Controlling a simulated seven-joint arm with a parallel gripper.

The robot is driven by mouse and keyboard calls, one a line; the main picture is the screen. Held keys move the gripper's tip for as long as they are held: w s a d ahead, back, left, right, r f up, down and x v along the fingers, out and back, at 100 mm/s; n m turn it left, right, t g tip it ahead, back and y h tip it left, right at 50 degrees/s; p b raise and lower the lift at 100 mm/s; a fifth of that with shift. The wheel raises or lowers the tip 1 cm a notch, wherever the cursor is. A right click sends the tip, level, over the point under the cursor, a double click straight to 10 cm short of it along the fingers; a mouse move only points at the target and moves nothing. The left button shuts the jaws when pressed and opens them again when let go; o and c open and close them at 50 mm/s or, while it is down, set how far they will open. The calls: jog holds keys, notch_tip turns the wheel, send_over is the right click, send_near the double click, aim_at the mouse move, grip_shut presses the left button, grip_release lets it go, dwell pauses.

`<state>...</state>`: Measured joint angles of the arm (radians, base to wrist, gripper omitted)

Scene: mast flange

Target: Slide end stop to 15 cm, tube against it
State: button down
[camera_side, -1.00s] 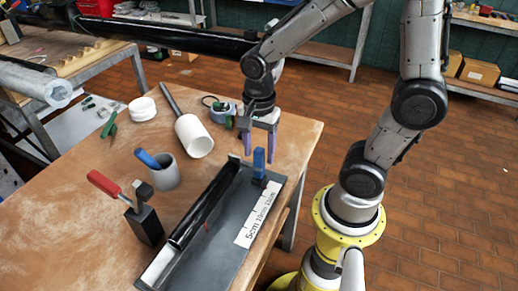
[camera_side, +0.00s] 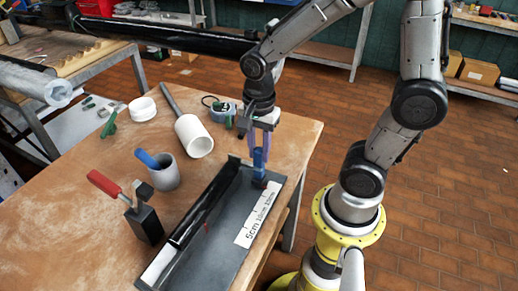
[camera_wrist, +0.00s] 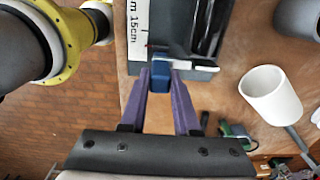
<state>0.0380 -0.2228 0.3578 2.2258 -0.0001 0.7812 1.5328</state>
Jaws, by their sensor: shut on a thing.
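The end stop has a blue handle (camera_side: 259,160) at the far end of a dark grey tray (camera_side: 215,262). My gripper (camera_side: 260,152) is shut on this blue handle, its purple fingers on both sides. In the wrist view the blue block (camera_wrist: 160,72) sits between the fingertips (camera_wrist: 160,82), with a pale bar (camera_wrist: 196,64) reaching right from it. A dark tube (camera_side: 203,206) lies along the tray's left side; its contact with the stop cannot be told. A white scale (camera_side: 257,215) marked 5 cm, 10 cm and more lies on the tray's right; 15cm shows in the wrist view (camera_wrist: 137,22).
A red-handled clamp (camera_side: 146,223) stands left of the tray. A grey cup (camera_side: 164,175) with a blue-handled item, a white tube (camera_side: 194,137), a tape roll (camera_side: 142,109) and a green-and-grey tool (camera_side: 221,111) lie behind. The wooden table (camera_side: 95,222) is bare at front left.

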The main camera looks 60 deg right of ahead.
dwell(0.7)
jog(key=shift+a+r, duration=0.1)
jog(key=shift+a, duration=1.15)
jog(key=c, duration=0.6)
grip_release()
jog(key=shift+c, duration=0.2)
notch_tip(320, 180, up, 14)
